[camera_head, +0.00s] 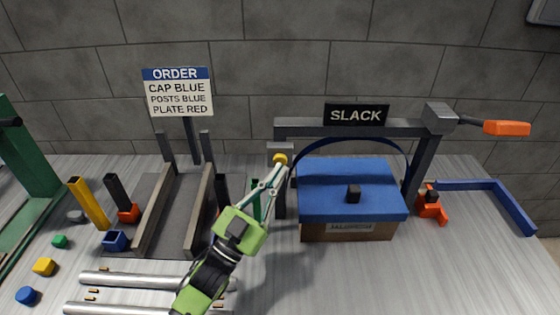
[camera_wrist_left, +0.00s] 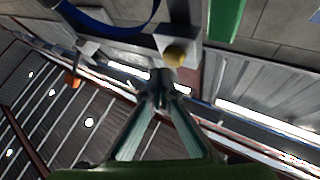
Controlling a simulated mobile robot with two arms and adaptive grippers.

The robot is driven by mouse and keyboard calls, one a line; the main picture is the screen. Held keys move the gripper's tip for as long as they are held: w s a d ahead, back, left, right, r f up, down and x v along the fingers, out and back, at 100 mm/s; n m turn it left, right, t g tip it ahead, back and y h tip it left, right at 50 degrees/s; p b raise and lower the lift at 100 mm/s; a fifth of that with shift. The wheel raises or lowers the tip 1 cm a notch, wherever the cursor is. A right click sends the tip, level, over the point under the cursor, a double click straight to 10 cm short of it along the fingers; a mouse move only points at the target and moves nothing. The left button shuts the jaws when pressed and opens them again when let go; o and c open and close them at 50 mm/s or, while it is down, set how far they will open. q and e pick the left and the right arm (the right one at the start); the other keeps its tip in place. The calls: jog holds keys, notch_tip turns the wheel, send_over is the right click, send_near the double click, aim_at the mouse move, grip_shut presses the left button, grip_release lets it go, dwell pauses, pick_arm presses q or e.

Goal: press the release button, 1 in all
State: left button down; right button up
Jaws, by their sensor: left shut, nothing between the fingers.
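The release button looks like a yellow round knob (camera_head: 280,159) on a small grey block at the left post of the dark frame. It also shows in the left wrist view (camera_wrist_left: 175,56), on the face of a grey block. My left gripper (camera_head: 275,174) is shut and empty, its tips just below the button in the head view. In the left wrist view the closed fingertips (camera_wrist_left: 160,80) lie just below and left of the button. I cannot tell whether they touch it. My right gripper is not in view.
A blue-topped box (camera_head: 350,178) stands under the frame with the SLACK sign (camera_head: 356,115). An orange-handled lever (camera_head: 506,128) sticks out at right. Left are two upright rails (camera_head: 157,215), an ORDER sign (camera_head: 178,92), coloured pieces and metal rods (camera_head: 150,280).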

pick_arm(q)
jog(key=s+p, duration=0.1)
jog(key=s, duration=0.4)
jog(key=shift+p, duration=0.35)
dwell(0.6)
